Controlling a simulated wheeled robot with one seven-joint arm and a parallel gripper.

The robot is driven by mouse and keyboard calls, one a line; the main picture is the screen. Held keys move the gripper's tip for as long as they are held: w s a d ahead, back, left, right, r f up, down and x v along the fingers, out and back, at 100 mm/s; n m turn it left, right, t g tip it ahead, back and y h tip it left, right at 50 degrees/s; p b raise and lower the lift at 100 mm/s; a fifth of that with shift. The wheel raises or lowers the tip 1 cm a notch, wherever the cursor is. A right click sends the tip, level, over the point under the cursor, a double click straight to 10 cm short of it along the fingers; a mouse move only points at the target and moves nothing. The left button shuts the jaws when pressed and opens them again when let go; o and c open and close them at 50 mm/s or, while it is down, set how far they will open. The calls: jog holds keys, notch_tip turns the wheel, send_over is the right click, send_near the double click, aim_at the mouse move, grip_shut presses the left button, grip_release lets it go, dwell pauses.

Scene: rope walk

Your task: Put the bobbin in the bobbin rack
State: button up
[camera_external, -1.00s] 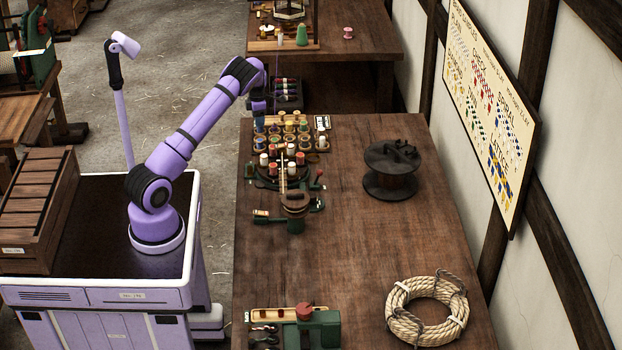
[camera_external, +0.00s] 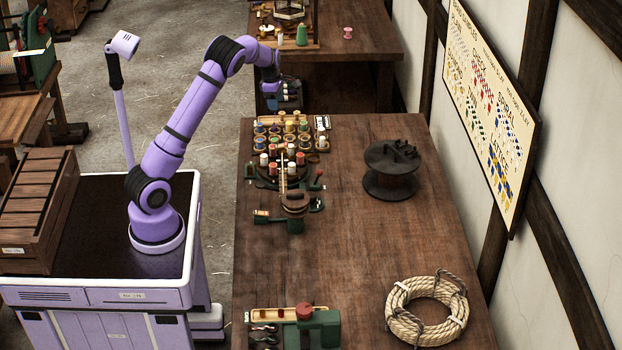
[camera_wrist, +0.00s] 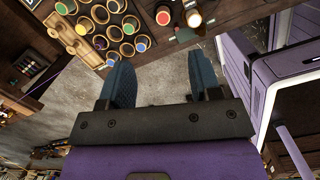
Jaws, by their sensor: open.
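The bobbin rack (camera_external: 323,144) stands at the far end of the near table, with several coloured bobbins in rows of round cups. In the wrist view the rack's pale end strip (camera_wrist: 64,32) shows at upper left. Which bobbin is the task's own, I cannot tell; a pink bobbin (camera_external: 347,33) stands alone on the far table. My gripper (camera_external: 271,100) hangs just beyond the rack, past the near table's far left corner. In the wrist view my gripper (camera_wrist: 160,88) has its two blue fingers wide apart, with only bare floor visible between them.
A green rope machine with red and white bobbins (camera_external: 275,168) stands just in front of the rack. A dark reel (camera_external: 390,170) and a rope coil (camera_external: 427,310) lie to the right. Mid-table is clear.

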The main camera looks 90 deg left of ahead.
jog(key=d+r+m+t, duration=0.1)
jog(key=d+r+m, duration=0.5)
jog(key=d, duration=0.5)
jog(key=d+r+m, duration=0.5)
jog(key=d+r, duration=0.2)
jog(key=d, duration=0.4)
jog(key=d+r+m+t, duration=0.1)
jog(key=d+r+m, duration=0.5)
jog(key=d, duration=0.6)
jog(key=s+d+r+m+t, duration=0.1)
jog(key=s+d+m, duration=1.4)
jog(key=s+d, duration=0.5)
jog(key=shift+d+r+m+t, duration=0.3)
jog(key=shift+d+t, duration=0.1)
jog(key=shift+d, duration=0.05)
